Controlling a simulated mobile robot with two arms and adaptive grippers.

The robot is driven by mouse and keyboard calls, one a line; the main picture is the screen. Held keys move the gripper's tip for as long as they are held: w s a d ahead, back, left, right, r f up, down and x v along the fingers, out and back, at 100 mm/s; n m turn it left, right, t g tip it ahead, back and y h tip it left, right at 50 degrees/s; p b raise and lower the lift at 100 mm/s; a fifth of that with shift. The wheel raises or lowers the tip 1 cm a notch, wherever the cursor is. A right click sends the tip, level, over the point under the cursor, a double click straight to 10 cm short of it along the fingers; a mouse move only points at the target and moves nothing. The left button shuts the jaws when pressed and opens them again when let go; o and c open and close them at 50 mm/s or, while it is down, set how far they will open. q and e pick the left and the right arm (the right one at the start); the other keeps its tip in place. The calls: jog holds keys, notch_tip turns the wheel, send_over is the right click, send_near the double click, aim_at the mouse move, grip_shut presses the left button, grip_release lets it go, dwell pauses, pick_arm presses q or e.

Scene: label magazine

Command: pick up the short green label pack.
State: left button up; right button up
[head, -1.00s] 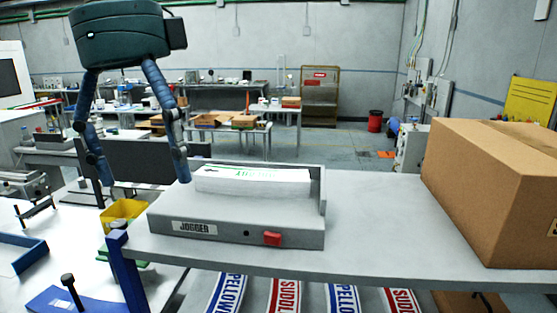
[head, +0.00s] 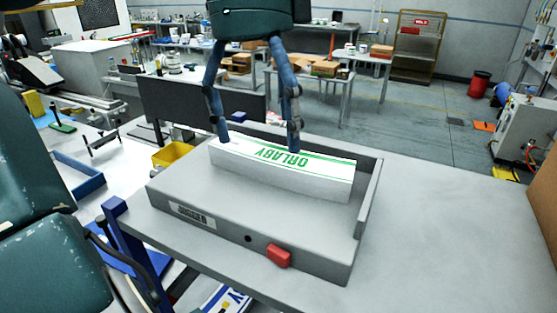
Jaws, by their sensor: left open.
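The short green label pack (head: 280,178) is a white stack with green lettering on top. It lies in the grey tray of the jogger (head: 210,198) on the bench, in the head view. I cannot tell whether either touches the pack. My right gripper is not in view.
The jogger has a raised wall at its right and back, and a red button (head: 278,256) in front. A cardboard box (head: 546,200) stands at the right edge. The bench between is clear. A yellow bin (head: 172,154) is behind left.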

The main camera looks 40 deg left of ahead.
aim_at(274, 158)
pick_arm(q)
jog(key=shift+w+f, duration=0.1)
jog(key=shift+f, duration=0.2)
jog(key=f, duration=0.1)
jog(key=f+p, duration=0.1)
jog(key=f, duration=0.1)
jog(key=f+p, duration=0.1)
jog(key=shift+w+d+f, duration=0.2)
jog(key=shift+w+d, duration=0.1)
jog(key=shift+f, duration=0.2)
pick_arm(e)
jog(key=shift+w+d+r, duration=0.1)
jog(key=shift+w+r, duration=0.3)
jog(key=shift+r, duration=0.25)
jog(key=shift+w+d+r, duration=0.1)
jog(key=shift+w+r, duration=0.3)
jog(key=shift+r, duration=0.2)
pick_arm(q)
jog(key=c, duration=1.5)
jog(key=shift+c, duration=1)
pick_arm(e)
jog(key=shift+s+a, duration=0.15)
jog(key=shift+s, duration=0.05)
